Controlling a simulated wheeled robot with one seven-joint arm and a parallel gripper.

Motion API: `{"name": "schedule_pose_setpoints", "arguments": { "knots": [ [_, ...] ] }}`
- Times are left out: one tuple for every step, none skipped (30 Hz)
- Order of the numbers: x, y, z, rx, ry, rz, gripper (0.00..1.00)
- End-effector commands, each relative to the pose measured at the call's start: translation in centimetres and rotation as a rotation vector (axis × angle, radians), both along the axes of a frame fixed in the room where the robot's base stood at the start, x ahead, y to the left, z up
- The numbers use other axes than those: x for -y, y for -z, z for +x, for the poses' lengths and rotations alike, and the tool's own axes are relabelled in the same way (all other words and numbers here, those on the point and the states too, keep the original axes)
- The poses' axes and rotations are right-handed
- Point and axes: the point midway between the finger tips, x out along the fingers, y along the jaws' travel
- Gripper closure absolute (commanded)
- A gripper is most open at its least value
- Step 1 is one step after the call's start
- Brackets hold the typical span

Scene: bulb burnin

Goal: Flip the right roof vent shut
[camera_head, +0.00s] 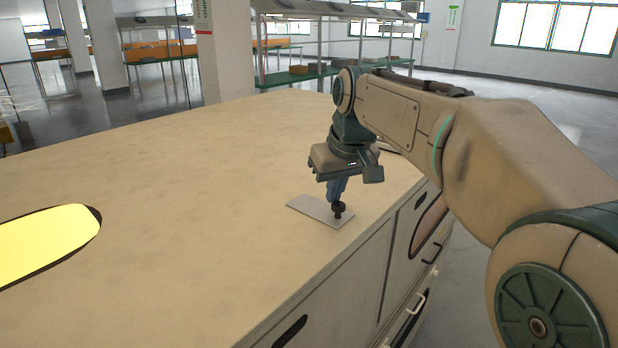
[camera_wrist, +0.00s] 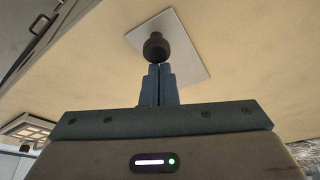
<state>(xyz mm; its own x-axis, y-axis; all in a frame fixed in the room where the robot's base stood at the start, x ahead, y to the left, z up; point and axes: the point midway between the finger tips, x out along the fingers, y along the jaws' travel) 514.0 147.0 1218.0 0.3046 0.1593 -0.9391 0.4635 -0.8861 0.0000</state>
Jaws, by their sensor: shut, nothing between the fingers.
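A thin grey plate (camera_head: 306,206) with a black knob (camera_head: 338,211) lies about flat on the pale roof of the large cabinet, near its right edge. I take it as the right roof vent's flap. The plate (camera_wrist: 185,62) and the round knob (camera_wrist: 156,46) also show in the wrist view. My gripper (camera_head: 334,200) points down at the knob, its blue fingers (camera_wrist: 158,68) shut and empty. The fingertips are right by the knob; I cannot tell whether they touch it. Any opening under the plate is hidden.
A bright yellow oval (camera_head: 45,243) with a dark rim is on the roof (camera_head: 190,190) at left. A pale louvred frame (camera_wrist: 32,128) shows at lower left in the wrist view. Drawers with handles (camera_head: 418,306) are on the cabinet's right side. The roof's middle is clear.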

Motion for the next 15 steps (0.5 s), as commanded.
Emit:
{"name": "schedule_pose_setpoints", "arguments": {
  "knots": [
    [0.1,0.0,0.1,0.0,0.002,0.0,1.0],
    [0.1,0.0,0.1,0.0,0.003,0.0,1.0],
    [0.1,-0.1,0.2,0.0,0.003,0.0,1.0],
    [0.1,-0.1,0.2,0.0,0.004,0.0,1.0],
    [0.0,-0.2,0.4,0.0,0.003,0.0,1.0],
    [-0.1,-0.3,0.6,-0.001,0.003,0.0,1.0],
    [-0.3,-0.4,0.7,-0.001,0.003,0.0,1.0],
    [-0.5,-0.6,1.0,-0.001,0.002,-0.001,1.0],
    [-0.8,-0.7,1.3,-0.002,0.002,0.0,1.0],
    [-1.0,-0.8,1.5,-0.003,0.002,0.0,1.0],
    [-1.3,-1.0,1.8,-0.003,0.002,0.0,1.0],
    [-1.6,-1.2,2.3,-0.003,0.001,0.0,1.0],
    [-1.9,-1.3,2.6,-0.002,0.0,0.0,1.0],
    [-1.8,-1.8,2.4,0.005,0.0,0.001,1.0],
    [-1.6,-2.7,2.0,0.007,0.001,0.002,1.0]
  ]
}}
